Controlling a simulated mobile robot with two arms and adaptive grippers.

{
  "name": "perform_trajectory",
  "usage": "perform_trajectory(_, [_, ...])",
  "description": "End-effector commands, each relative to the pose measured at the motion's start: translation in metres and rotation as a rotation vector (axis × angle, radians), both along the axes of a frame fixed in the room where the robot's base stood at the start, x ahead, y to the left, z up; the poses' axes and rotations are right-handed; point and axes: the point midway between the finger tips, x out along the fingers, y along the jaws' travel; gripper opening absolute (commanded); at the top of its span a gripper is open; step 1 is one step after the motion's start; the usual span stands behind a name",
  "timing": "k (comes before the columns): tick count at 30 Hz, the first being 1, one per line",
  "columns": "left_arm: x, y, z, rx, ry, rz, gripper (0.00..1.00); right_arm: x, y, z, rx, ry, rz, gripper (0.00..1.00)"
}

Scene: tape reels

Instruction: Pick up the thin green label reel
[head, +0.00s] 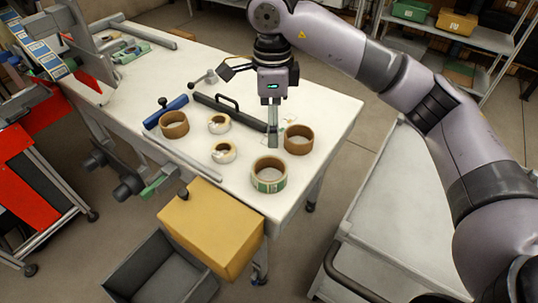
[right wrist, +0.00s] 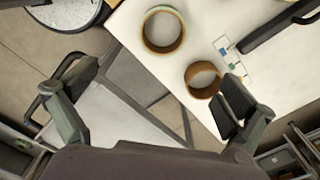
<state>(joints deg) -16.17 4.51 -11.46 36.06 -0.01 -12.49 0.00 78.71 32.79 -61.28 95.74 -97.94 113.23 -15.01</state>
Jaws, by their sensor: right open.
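A reel with green and pale bands (head: 269,187) lies near the front edge of the white table; it also shows at the top of the right wrist view (right wrist: 149,42). Which reel is the thin green label reel is not certain; this one shows the most green. My right gripper (head: 272,143) points down above the table, behind this reel and left of a brown reel (head: 298,149). In the right wrist view my right gripper (right wrist: 155,92) is open and empty, with one finger beside the brown reel (right wrist: 202,91). My left gripper is out of view.
Two cream reels (head: 219,128) (head: 223,158) and another brown reel (head: 174,131) lie to the left. A black handled bar (head: 228,112) and a blue roller (head: 166,112) lie behind. A yellow box (head: 210,225) stands at the front edge, near a grey bin (head: 160,270).

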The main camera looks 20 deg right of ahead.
Motion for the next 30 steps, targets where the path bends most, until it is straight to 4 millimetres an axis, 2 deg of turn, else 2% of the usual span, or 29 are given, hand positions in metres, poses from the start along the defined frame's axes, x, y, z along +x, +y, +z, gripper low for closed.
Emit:
perform_trajectory(5, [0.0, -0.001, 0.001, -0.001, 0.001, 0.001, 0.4, -0.001, 0.0, -0.013, 0.0, 0.003, 0.001, 0.99])
perform_trajectory(12, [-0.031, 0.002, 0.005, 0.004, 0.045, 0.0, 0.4, -0.001, 0.0, -0.063, 0.002, 0.006, 0.0, 0.99])
perform_trajectory(16, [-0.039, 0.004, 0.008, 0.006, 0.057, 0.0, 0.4, -0.002, 0.0, -0.091, 0.0, 0.005, 0.0, 0.99])
perform_trajectory(21, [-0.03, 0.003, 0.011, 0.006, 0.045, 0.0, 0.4, -0.001, 0.001, -0.115, 0.002, 0.003, 0.0, 0.99])
perform_trajectory(27, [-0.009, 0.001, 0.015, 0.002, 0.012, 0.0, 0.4, -0.001, 0.002, -0.128, 0.002, 0.003, 0.001, 0.99])
perform_trajectory(30, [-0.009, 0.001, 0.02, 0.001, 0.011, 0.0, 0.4, -0.001, 0.004, -0.141, 0.001, 0.005, 0.001, 0.99])
